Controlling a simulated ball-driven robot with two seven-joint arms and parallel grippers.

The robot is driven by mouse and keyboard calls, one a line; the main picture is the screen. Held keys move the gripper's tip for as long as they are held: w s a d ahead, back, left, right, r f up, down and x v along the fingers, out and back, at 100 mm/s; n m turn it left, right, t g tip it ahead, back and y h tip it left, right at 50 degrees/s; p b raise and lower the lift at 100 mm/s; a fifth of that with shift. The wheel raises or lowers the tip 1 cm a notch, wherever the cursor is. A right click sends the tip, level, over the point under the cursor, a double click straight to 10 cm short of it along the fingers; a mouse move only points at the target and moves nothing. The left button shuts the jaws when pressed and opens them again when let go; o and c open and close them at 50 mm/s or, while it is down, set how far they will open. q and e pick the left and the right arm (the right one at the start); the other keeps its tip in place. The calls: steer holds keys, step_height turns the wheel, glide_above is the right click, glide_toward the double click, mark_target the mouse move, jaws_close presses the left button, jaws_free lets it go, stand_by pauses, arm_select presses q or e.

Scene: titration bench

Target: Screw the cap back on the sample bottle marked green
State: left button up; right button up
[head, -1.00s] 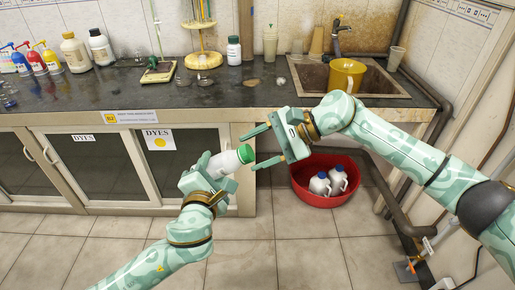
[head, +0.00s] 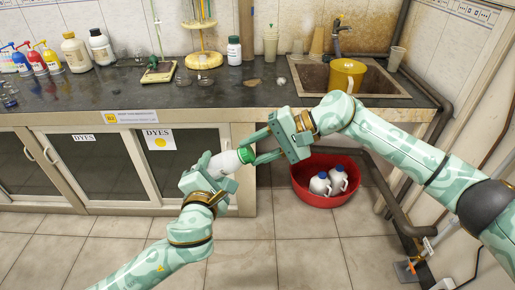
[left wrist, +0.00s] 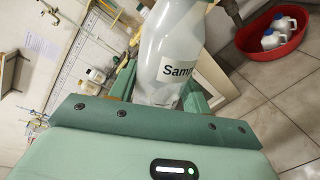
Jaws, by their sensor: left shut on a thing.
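My left gripper (head: 219,175) is shut on the white sample bottle (head: 225,163) and holds it tilted in front of the bench, top end to the upper right. A green cap (head: 246,155) is at its top; I cannot tell whether it is screwed tight. In the left wrist view the bottle (left wrist: 172,45) shows a label beginning "Sam"; its top is out of frame. My right gripper (head: 249,151) is open, its spread fingertips reaching to either side of the cap. I cannot tell whether they touch it.
Another white bottle with a green cap (head: 234,50) stands on the dark bench (head: 215,92). A red basin (head: 325,194) with white jugs sits on the floor under the sink (head: 313,80). The bench's front edge and cabinets are close behind the grippers.

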steer(key=m, duration=0.8)
steer(key=shift+m, duration=0.3)
steer(key=m, duration=0.8)
steer(key=shift+m, duration=0.3)
steer(key=o, duration=0.9)
